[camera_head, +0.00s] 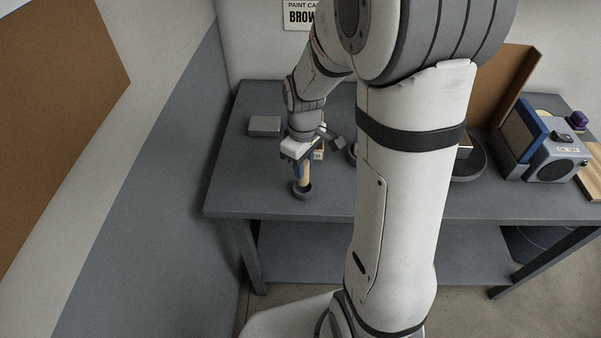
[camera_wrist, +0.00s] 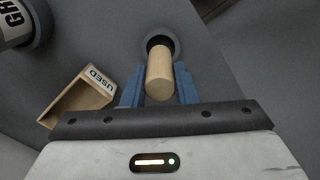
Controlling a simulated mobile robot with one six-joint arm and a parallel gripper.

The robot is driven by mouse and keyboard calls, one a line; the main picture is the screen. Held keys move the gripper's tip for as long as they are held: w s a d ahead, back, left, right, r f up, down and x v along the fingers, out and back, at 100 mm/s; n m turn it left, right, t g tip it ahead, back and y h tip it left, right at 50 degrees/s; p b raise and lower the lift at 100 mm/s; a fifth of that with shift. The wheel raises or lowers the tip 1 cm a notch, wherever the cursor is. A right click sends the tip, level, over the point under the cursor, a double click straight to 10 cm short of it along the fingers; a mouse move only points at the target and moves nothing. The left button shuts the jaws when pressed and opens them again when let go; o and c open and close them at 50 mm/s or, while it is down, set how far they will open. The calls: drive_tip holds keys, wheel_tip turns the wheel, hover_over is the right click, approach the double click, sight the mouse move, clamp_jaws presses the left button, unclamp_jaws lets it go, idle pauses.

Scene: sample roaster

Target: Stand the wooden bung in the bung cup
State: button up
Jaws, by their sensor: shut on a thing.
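The wooden bung (camera_wrist: 160,78) is a pale cylinder held between the blue fingers of my gripper (camera_wrist: 158,88). My gripper (camera_head: 303,174) is shut on it, pointing down near the table's front left. The bung (camera_head: 304,175) also shows in the head view, upright or nearly so. The bung cup (camera_head: 303,193) is a small dark round cup on the table. In the wrist view the cup's rim (camera_wrist: 174,42) shows around the bung's far end. The bung's lower end is at or inside the cup's mouth; I cannot tell how deep, or whether it touches the bottom.
A wooden box marked USED (camera_wrist: 80,95) stands close to the left of my gripper in the wrist view. A grey block (camera_head: 264,126) lies at the table's back left. The blue-and-grey machine (camera_head: 548,148) is at the right.

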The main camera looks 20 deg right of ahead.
sight(304, 181)
drive_tip(key=shift+s+f, duration=0.1)
drive_tip(key=shift+f, duration=1.6)
drive_tip(key=shift+f, duration=0.15)
drive_tip(key=o, duration=1)
drive_tip(key=shift+o, duration=0.2)
